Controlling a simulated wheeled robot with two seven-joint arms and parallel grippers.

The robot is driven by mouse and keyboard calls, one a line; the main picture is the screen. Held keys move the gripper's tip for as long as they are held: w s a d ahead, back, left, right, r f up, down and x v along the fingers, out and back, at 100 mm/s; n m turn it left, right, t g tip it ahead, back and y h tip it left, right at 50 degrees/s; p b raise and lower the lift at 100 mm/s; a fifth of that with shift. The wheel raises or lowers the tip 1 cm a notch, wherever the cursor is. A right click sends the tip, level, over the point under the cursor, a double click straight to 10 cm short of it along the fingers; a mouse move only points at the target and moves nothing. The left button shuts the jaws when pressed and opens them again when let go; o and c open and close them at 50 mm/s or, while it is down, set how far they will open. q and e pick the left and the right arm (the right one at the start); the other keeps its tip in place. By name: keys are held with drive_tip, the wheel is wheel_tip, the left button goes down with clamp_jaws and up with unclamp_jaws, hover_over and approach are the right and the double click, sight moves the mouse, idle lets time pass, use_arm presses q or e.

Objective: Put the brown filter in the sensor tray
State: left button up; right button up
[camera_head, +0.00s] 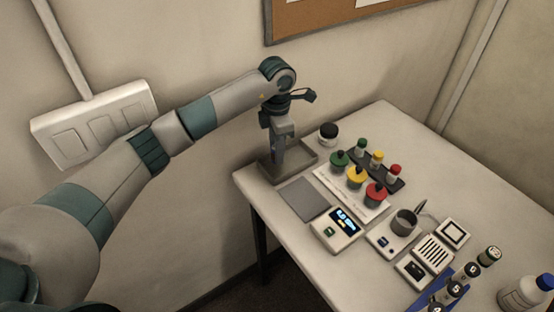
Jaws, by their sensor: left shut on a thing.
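My left gripper (279,156) points down over the open grey tray (308,157) at the table's back left corner. Its fingers are low, at or just above the tray floor; I cannot tell whether they touch it. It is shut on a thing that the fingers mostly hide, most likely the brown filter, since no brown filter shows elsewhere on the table. The grey tray has low walls and looks like the sensor tray, but I see no label on it. My right gripper is not in view.
A flat grey plate (303,198) lies in front of the tray. A black-lidded jar (328,134) stands close to its right. Green, yellow and red containers (357,176), a display device (337,231), a cup (404,222) and a white bottle (522,294) crowd the table. The back right is clear.

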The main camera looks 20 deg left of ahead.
use_arm(q)
drive_tip(key=shift+f, duration=0.15)
drive_tip(key=shift+f+b, duration=0.8)
drive_tip(key=shift+f, duration=1.05)
drive_tip(key=shift+f, duration=0.1)
drive_tip(key=o, duration=1.1)
drive_tip(key=shift+c, duration=0.2)
